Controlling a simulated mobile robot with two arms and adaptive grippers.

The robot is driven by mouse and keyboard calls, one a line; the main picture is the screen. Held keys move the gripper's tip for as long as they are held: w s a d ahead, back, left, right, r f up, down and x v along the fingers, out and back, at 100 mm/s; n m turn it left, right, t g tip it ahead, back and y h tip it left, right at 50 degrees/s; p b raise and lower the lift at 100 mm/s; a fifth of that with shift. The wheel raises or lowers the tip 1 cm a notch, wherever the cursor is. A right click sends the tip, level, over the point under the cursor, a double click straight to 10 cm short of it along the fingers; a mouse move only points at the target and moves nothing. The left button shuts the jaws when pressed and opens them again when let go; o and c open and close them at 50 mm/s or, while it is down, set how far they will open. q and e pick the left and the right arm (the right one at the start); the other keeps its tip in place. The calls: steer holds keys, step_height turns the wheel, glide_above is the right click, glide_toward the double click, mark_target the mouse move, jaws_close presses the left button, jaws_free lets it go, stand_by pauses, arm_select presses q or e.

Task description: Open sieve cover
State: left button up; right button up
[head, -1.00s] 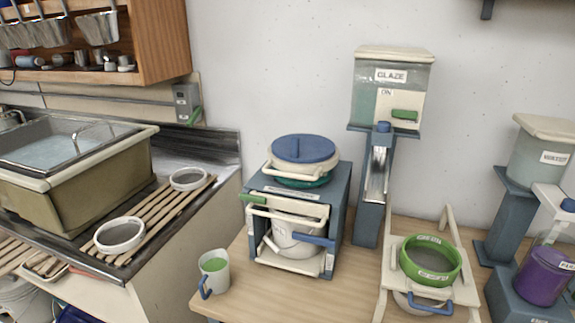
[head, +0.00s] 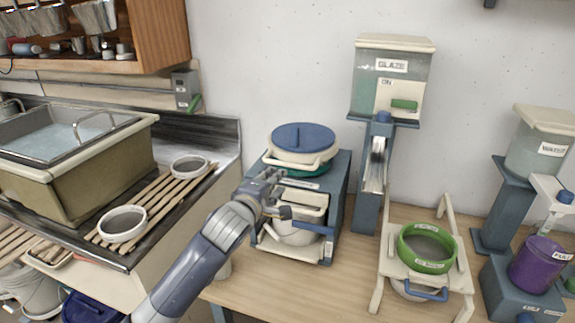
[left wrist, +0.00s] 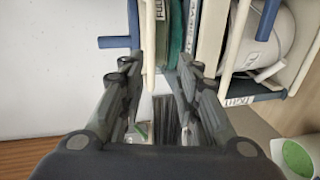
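The blue sieve cover (head: 303,138) lies flat and closed on a cream ring (head: 300,158), with a green band (head: 306,170) below it, all on top of a blue-grey box (head: 338,190). My left gripper (head: 278,193) is at the front left of this box, below the cover. In the left wrist view my left gripper (left wrist: 160,68) has its fingers apart with nothing between them. Ahead of its tips, turned sideways, are the cover's blue edge (left wrist: 134,22) with a blue tab, and the green band (left wrist: 176,32). My right gripper is not in view.
A white bucket (head: 295,235) sits inside the box, behind cream bars. A green-filled cup (left wrist: 300,158) stands near the box. A green sieve (head: 428,248) on a cream stand and a glaze dispenser (head: 392,85) are to the right.

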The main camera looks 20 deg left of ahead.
mark_target(287, 166)
arm_select(q)
steer(key=shift+r+p+x, duration=0.25)
steer(key=shift+p+x, duration=0.3)
steer(key=shift+x, duration=1.3)
steer(key=shift+r+p+x, duration=0.25)
steer(key=shift+p+x, duration=0.25)
steer(key=shift+x, duration=1.35)
steer(key=shift+r+p+x, duration=0.25)
steer(key=shift+p+x, duration=0.3)
steer(key=shift+x, duration=1.25)
steer(key=shift+w+a, duration=0.1)
steer(key=shift+w, duration=0.1)
jaws_close()
